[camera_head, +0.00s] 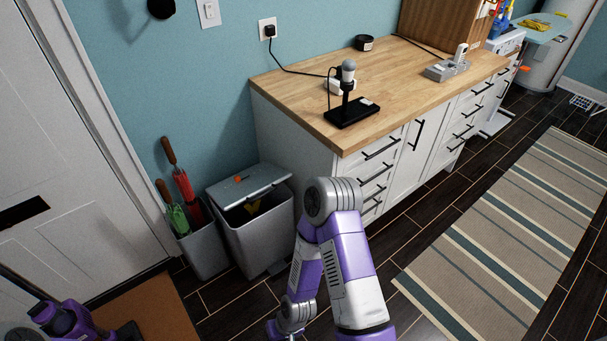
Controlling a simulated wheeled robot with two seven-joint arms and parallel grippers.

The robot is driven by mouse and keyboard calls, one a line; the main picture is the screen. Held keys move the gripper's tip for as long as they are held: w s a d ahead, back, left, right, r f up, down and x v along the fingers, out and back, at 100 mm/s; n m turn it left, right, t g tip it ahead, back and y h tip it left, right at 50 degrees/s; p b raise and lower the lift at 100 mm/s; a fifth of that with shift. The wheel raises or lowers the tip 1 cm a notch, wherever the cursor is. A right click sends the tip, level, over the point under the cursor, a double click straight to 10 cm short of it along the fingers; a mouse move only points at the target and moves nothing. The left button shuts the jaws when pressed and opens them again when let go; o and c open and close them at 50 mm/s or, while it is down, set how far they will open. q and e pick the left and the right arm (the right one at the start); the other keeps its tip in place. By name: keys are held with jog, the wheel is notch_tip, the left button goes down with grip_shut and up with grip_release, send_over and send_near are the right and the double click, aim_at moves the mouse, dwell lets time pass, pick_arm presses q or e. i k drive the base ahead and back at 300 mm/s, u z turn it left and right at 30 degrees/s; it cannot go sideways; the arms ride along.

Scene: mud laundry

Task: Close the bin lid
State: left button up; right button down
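The grey bin (262,232) stands on the floor between the umbrella holder and the white cabinet. Its lid (248,184) is partly raised at the back, leaving a dark gap at the front with something yellowish inside. A small orange-red item lies on top of the lid. My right arm reaches down in front of the cabinet, to the right of the bin. Its lower end is at the bottom edge, and its fingertips cannot be made out. My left arm shows at the bottom left corner, low over the door mat, apart from the bin. Its fingers are not clear.
An umbrella holder (203,250) with red and green umbrellas stands close against the bin's left side. The white cabinet (300,140) with a wooden top is at its right. A brown mat (160,312) lies by the door. A striped rug (500,235) covers the right floor.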

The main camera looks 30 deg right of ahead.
aim_at(228, 195)
jog(key=z, duration=0.5)
jog(key=i, duration=0.9)
